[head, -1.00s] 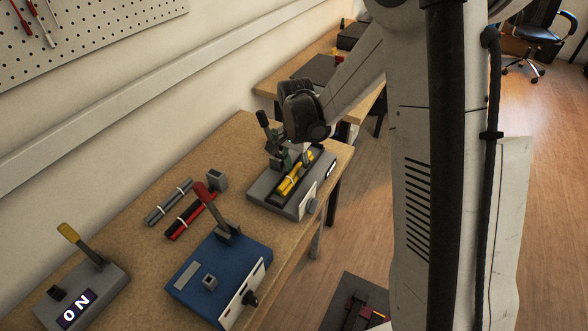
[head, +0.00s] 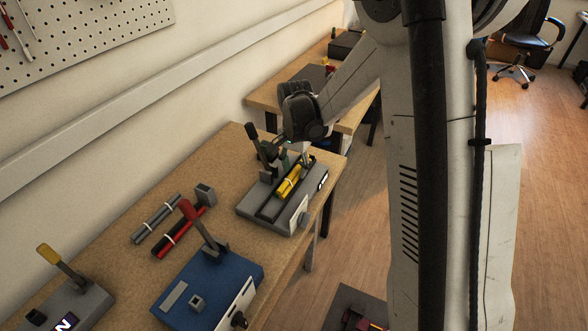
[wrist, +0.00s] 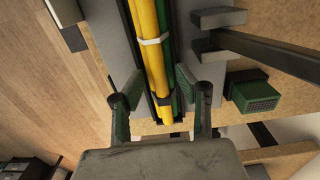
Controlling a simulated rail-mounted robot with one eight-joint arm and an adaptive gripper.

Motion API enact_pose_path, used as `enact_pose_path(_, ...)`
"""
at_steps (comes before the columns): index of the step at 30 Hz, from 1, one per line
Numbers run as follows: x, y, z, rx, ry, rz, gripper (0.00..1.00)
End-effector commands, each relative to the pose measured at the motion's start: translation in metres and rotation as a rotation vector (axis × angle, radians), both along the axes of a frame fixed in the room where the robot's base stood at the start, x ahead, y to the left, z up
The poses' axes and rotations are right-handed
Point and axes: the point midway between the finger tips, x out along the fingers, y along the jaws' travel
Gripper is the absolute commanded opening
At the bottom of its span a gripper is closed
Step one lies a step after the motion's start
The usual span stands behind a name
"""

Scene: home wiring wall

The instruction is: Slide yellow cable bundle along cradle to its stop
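The yellow cable bundle (head: 290,180), with a white tie, lies in a dark cradle (head: 270,208) on a grey base (head: 257,217) at the far end of the bench. In the wrist view the yellow bundle (wrist: 148,25) runs from the top edge down between my fingers. My gripper (wrist: 155,74) is open, with a green-padded finger on each side of the bundle and gaps between. In the head view my gripper (head: 287,155) is over the far end of the bundle, partly hidden by my wrist. The cradle's stop cannot be made out clearly.
A dark upright lever (head: 257,144) stands on the base close beside my gripper; a dark bar (wrist: 270,52) shows in the wrist view. Red (head: 178,236) and grey (head: 156,220) bundles and a blue lever box (head: 205,285) are nearer. Floor lies right of the bench.

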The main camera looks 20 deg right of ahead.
Motion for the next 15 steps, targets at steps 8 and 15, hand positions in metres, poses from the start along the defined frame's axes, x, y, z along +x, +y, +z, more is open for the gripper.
enact_pose_path(8,-0.001,0.001,0.0,0.002,0.003,0.001,0.44)
enact_pose_path(15,-0.002,0.001,0.016,0.002,0.003,0.001,0.44)
